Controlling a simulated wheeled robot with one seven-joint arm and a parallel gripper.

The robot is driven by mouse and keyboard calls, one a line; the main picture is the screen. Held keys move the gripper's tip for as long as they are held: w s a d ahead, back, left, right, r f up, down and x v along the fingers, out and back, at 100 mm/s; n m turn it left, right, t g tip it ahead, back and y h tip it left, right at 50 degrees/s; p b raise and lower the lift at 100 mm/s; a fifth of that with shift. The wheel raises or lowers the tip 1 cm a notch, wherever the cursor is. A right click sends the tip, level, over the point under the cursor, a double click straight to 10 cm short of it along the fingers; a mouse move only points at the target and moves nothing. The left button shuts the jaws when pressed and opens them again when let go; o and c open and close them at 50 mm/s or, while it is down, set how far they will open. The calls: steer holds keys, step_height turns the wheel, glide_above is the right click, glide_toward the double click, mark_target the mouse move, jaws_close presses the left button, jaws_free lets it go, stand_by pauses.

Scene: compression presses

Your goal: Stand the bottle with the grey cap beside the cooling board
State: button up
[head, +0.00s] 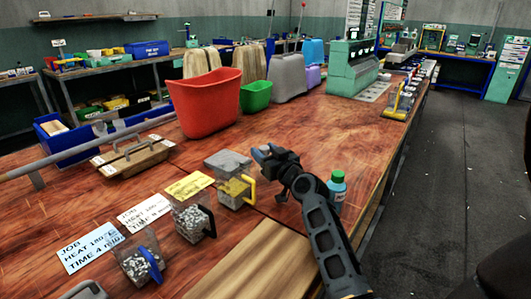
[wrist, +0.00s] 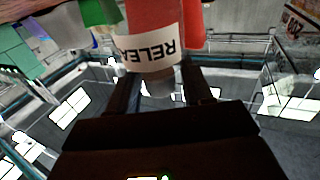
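In the wrist view, which looks upside down, a bottle with a red body and a white label reading "RELEA" (wrist: 150,52) shows beyond my fingers. Its grey cap (wrist: 160,86) lies between the two dark fingers, with a small gap on each side. My gripper (head: 261,152) is over the table in the head view, its two fingers apart. I cannot make out this bottle in the head view. A pale wooden board (head: 255,265), possibly the cooling board, lies at the near edge of the table.
A teal bottle with a green cap (head: 338,188) stands right of my arm. Moulds with yellow (head: 236,185), black (head: 192,220) and blue (head: 140,262) handles stand to the left, near job cards (head: 90,248). A red bin (head: 205,105) stands behind. The table's middle right is clear.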

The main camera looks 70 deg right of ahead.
steer(key=shift+o, duration=0.8)
steer(key=shift+f, duration=0.95)
steer(key=shift+r+p, duration=0.75)
steer(key=shift+p, duration=0.3)
steer(key=b+v, duration=0.2)
steer(key=v, duration=1)
steer(key=shift+r+b, duration=0.25)
steer(key=shift+b, duration=0.05)
steer(key=shift+r, duration=0.15)
